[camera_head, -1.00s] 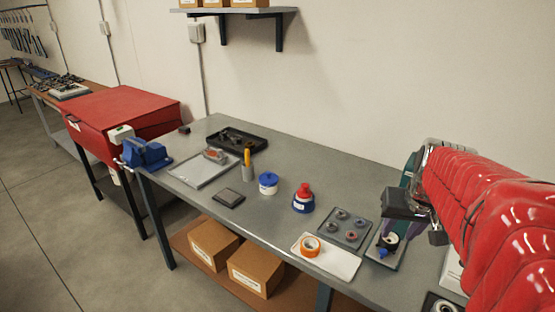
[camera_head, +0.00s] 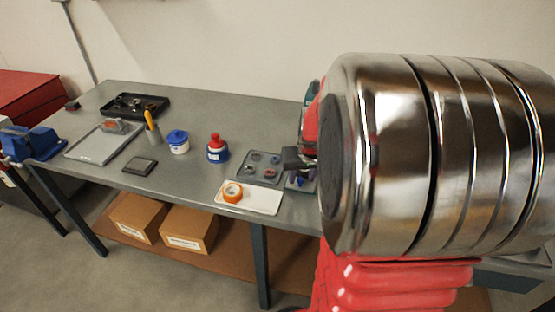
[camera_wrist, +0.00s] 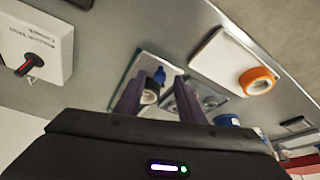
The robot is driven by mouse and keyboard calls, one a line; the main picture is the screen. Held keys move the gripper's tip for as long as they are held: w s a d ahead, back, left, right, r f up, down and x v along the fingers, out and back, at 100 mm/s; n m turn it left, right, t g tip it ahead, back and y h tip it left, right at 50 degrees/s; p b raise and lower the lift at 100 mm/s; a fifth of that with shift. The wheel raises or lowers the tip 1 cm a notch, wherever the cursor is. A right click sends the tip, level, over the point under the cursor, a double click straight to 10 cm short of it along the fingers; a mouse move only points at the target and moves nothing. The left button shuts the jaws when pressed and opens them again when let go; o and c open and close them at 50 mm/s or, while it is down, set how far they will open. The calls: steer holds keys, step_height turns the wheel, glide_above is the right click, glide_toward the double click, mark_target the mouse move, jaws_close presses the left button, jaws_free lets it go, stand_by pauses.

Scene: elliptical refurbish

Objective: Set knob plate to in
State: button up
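In the wrist view a white box (camera_wrist: 35,45) with printed text and a dark red-tipped knob (camera_wrist: 28,65) is at upper left. A clear-edged plate (camera_wrist: 122,80) lies ahead of my gripper (camera_wrist: 160,80). On it are a blue knob-like part (camera_wrist: 160,74) and a black ring part with a pale centre (camera_wrist: 150,92). I cannot tell which is the knob plate. My gripper's two dark fingers are apart, with nothing seen gripped. In the head view my gripper (camera_head: 298,158) is over the bench beside the grey parts tray (camera_head: 246,173), partly hidden by my arm.
On the bench (camera_head: 225,110) a white tray (camera_head: 262,201) holds orange tape (camera_head: 232,192). A red-capped bottle (camera_head: 217,148), blue-lidded jar (camera_head: 178,142) and black tray (camera_head: 160,106) stand left. A blue vise (camera_head: 32,142) is at the left end. My arm hides the bench's right part.

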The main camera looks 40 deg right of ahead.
steer(key=shift+w+f, duration=0.15)
steer(key=shift+f, duration=0.35)
steer(key=shift+c, duration=0.5)
steer(key=shift+d, duration=0.1)
jaws_close()
